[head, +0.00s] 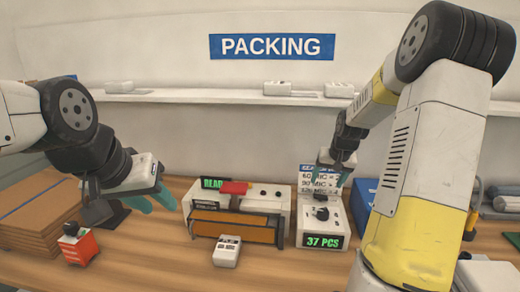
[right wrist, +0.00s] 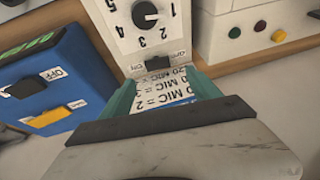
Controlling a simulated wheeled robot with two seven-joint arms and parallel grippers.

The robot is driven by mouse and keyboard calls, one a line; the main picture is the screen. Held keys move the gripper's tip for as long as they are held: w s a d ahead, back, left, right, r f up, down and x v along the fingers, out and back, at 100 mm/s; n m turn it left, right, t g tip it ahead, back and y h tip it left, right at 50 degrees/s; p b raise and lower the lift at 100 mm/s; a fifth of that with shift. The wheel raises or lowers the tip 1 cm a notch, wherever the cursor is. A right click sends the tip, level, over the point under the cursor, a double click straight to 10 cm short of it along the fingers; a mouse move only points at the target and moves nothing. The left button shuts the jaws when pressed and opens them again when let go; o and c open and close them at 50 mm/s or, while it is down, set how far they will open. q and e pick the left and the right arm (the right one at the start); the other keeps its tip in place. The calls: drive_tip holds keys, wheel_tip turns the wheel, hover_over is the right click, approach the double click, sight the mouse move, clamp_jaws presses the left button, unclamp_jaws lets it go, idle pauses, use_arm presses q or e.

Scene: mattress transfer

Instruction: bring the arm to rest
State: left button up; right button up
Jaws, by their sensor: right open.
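My right gripper (head: 333,178) hangs in front of the label card (head: 311,181) above the white dial box (head: 309,222), which shows "37 PCS". In the right wrist view my right gripper (right wrist: 162,92) is open, its teal fingers apart. The printed card (right wrist: 165,92) shows between the fingers, with the dial box (right wrist: 135,35) just beyond; I cannot tell whether they touch. My left gripper (head: 151,203) is at the left above the table, its teal fingers pointing down and apart, with nothing seen between them.
A white machine (head: 240,207) with an orange front and a red block stands mid-table, a small white device (head: 227,251) before it. Brown boards (head: 35,215) and a red-and-white box (head: 78,247) are at left. A blue case (head: 363,200) is right of the dial box.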

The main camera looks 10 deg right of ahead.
drive_tip(key=s+a+r+n, duration=0.2)
drive_tip(key=s+a+r, duration=0.9)
drive_tip(key=s+r, duration=0.2)
drive_tip(key=s+a+r+y, duration=0.1)
drive_tip(key=s+a, duration=0.2)
drive_tip(key=s, duration=0.4)
drive_tip(key=s+a+r+n+t, duration=0.1)
drive_tip(key=s+a, duration=0.2)
drive_tip(key=s, duration=0.5)
drive_tip(key=shift+s+a+n+y, duration=0.2)
drive_tip(key=shift+a+n+y, duration=0.1)
drive_tip(key=shift+y, duration=0.1)
